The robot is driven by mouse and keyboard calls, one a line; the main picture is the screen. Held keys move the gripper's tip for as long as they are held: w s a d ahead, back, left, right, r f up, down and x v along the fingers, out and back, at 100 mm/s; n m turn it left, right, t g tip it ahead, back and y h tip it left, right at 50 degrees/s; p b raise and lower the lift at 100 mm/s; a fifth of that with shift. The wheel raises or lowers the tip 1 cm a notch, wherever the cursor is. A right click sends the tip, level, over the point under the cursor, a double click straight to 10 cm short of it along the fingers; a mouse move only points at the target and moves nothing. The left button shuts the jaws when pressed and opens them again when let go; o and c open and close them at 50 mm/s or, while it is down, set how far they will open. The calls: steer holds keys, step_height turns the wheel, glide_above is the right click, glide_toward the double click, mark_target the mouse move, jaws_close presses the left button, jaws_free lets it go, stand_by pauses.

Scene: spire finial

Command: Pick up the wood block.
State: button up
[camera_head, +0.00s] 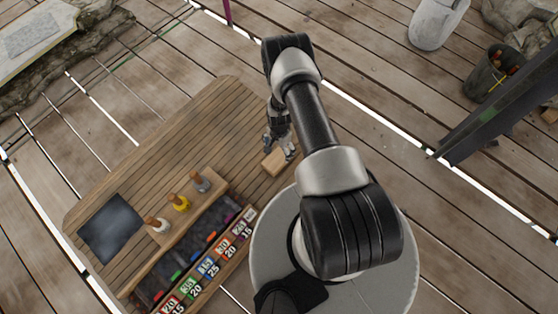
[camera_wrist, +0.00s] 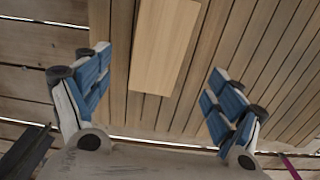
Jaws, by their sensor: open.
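The wood block (camera_head: 276,159) is a plain, light tan rectangular block lying on the slatted wooden table (camera_head: 180,140), near its right end. It also shows in the wrist view (camera_wrist: 165,48), at top centre, with its far end cut off by the frame. My gripper (camera_head: 280,148) is right at the block in the head view and covers part of it. In the wrist view my gripper (camera_wrist: 160,98) has its two blue-padded fingers spread wide, left and right of the block's line. Nothing is between the pads, and clear gaps show on both sides of the block.
A bucket (camera_head: 494,72) and a pale container (camera_head: 436,22) stand on the plank floor at the upper right. The table's upper middle is clear.

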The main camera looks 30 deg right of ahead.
mark_target(279, 157)
step_height(279, 157, down, 9)
steer(key=b, duration=0.3)
steer(key=shift+s+a+b, duration=0.1)
steer(key=shift+b, duration=0.25)
steer(key=shift+c, duration=0.2)
steer(key=c, duration=1.2)
steer(key=shift+c, duration=0.4)
steer(key=shift+r, duration=0.15)
